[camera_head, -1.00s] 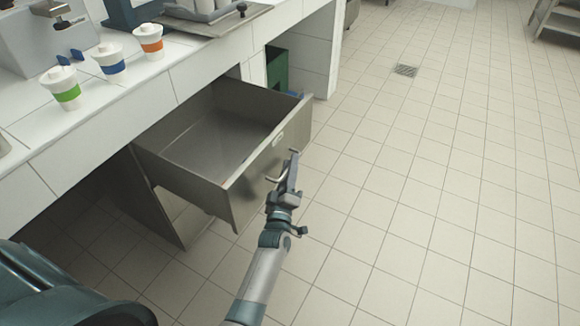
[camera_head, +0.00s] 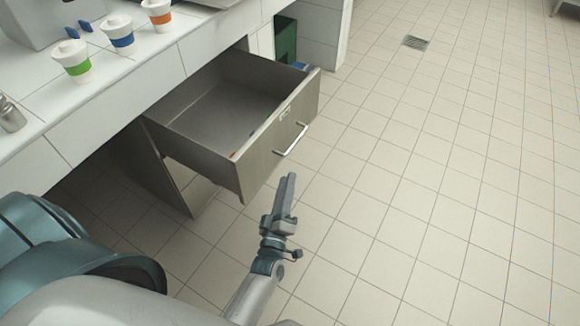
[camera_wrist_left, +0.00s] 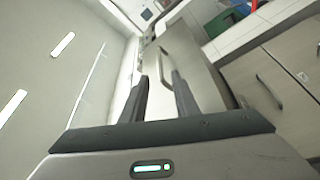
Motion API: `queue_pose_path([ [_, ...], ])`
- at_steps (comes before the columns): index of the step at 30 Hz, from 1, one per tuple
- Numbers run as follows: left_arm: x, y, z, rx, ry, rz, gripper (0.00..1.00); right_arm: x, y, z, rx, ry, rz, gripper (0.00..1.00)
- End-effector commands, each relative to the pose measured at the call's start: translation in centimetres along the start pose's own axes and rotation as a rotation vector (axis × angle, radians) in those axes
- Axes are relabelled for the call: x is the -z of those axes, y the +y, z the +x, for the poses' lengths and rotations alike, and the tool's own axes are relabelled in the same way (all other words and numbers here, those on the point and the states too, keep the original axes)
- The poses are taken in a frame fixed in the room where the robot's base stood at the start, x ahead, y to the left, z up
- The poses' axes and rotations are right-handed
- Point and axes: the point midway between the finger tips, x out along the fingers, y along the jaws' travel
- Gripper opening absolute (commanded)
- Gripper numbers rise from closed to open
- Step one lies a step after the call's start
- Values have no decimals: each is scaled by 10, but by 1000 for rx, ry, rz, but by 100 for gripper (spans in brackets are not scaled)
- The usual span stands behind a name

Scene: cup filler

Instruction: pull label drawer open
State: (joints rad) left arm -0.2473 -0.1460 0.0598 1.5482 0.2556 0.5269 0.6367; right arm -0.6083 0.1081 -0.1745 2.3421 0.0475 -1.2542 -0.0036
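The drawer (camera_head: 212,112) stands pulled out from under the white counter, and its inside shows from above. Its grey front (camera_head: 256,166) carries a bar handle (camera_head: 292,141) and a small pale label plate (camera_head: 285,110). Small coloured bits show along the inner side of the front. My left gripper (camera_head: 287,178) is just in front of the drawer front, below the handle and apart from it. In the left wrist view the two fingers of my left gripper (camera_wrist_left: 159,80) are apart with nothing held between them. My right gripper is not in view.
Lidded cups with a green band (camera_head: 73,62), a blue band (camera_head: 118,36) and an orange band (camera_head: 157,14) stand on the counter (camera_head: 105,103). A green bin (camera_head: 286,40) is behind the drawer. The tiled floor (camera_head: 430,180) to the right is clear.

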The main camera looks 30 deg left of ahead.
Motion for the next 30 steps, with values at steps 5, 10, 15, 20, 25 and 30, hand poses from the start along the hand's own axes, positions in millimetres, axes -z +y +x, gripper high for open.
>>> queue_pose_path([
  [5,0,0,-18,0,0,-1,28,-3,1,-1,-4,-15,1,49],
  [10,0,0,-24,0,0,-1,28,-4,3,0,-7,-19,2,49],
  [15,0,0,-24,0,0,-1,28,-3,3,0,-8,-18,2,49],
  [20,0,0,-24,0,0,-1,28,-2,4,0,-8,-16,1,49],
  [25,0,0,-24,0,0,-1,28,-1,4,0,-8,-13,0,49],
  [30,-2,0,-24,5,-22,14,28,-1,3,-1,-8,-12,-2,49],
])
